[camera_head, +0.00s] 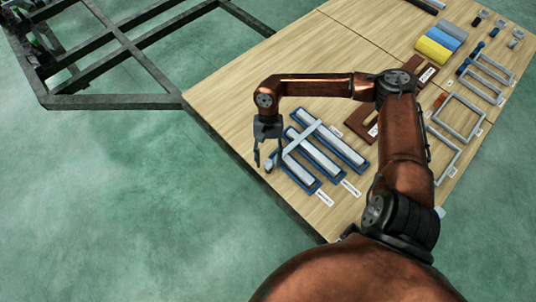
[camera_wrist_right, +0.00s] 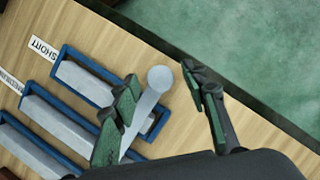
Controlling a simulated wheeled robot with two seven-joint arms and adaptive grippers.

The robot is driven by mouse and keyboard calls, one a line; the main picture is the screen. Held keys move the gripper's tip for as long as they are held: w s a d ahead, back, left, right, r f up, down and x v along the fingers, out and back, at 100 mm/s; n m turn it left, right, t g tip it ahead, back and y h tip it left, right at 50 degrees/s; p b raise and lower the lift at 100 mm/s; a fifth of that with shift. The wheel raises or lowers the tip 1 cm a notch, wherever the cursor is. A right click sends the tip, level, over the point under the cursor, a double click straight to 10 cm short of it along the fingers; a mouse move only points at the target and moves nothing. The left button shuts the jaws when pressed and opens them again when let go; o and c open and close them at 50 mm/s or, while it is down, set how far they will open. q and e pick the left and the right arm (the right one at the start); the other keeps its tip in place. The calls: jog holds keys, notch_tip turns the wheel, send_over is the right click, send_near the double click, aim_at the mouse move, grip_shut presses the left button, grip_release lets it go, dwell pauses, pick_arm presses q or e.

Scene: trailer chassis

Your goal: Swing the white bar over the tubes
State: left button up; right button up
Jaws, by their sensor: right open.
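The white bar (camera_head: 300,139) lies diagonally across several white tubes in blue-edged trays on the wooden table. In the right wrist view its round end (camera_wrist_right: 160,78) shows between my fingers. The tubes show at the right (camera_head: 345,152), in the middle (camera_head: 322,160) and at the left (camera_head: 303,176); the one by the SHORT label is also in the wrist view (camera_wrist_right: 85,82). My right gripper (camera_head: 268,163) points down, open, around the bar's near end at the table's left edge. Whether a finger touches the bar cannot be told. My left gripper is not in view.
The wooden table (camera_head: 240,100) has bare space behind the gripper. The dark trailer chassis (camera_head: 110,102) stands at the upper left over green floor.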

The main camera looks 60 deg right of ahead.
jog(key=v, duration=1.1)
jog(key=shift+r, duration=0.4)
jog(key=shift+w, duration=0.1)
